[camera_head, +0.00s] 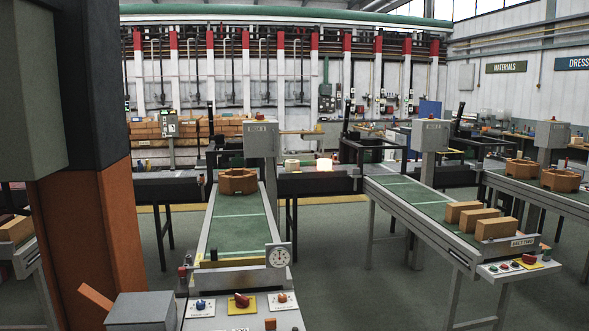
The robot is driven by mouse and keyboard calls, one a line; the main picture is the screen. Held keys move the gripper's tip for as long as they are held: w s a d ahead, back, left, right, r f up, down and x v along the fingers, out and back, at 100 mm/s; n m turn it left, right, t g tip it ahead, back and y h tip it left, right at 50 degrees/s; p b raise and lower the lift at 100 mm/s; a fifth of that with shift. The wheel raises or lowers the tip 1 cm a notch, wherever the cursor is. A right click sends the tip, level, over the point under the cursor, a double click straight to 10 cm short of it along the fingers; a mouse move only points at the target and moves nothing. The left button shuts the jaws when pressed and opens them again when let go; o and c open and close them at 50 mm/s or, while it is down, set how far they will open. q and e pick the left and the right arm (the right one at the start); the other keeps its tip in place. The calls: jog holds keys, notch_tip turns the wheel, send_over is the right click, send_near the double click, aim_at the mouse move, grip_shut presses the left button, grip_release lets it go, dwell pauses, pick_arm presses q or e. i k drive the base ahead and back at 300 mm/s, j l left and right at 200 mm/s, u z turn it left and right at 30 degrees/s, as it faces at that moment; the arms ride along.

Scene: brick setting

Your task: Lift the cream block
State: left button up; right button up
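A small pale cream block (292,165) sits on the dark bench top in the middle distance, just right of the grey control box. It is small in the picture and its details are hard to make out. A brighter, glowing block (324,164) is beside it on the right, on the same bench. I cannot tell for sure which of these is the cream block of the task. Neither of my grippers shows in the head view, and nothing is seen touching either block.
A green conveyor (236,228) runs ahead, carrying an orange octagonal piece (238,181). A right conveyor (407,192) carries tan bricks (497,228). A panel with knobs (241,303) stands at front. A large orange and dark column blocks the left side. Open floor lies between the conveyors.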

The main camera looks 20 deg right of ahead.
aim_at(291, 166)
jog(key=i+l+z, duration=0.25)
jog(key=l+z, duration=0.15)
jog(key=i+l+z, duration=0.7)
jog(key=z, duration=0.15)
jog(key=i+l+z, duration=0.1)
jog(key=i+z, duration=0.3)
jog(key=i+l+u, duration=0.1)
jog(key=i+u, duration=0.15)
jog(key=i, duration=0.25)
jog(key=i+l+u, duration=0.25)
jog(key=i, duration=0.25)
jog(key=i+l+u, duration=0.2)
jog(key=i, duration=0.25)
jog(key=i+j+u, duration=0.15)
jog(key=i+u, duration=0.2)
jog(key=i, duration=0.35)
jog(key=i+u, duration=0.3)
jog(key=i, duration=0.45)
jog(key=i+l, duration=0.1)
jog(key=i, duration=3.1)
jog(key=i+u, duration=0.25)
jog(key=i, duration=0.35)
jog(key=i+u, duration=0.25)
jog(key=i, duration=0.35)
jog(key=i+l+u, duration=0.3)
jog(key=i, duration=0.3)
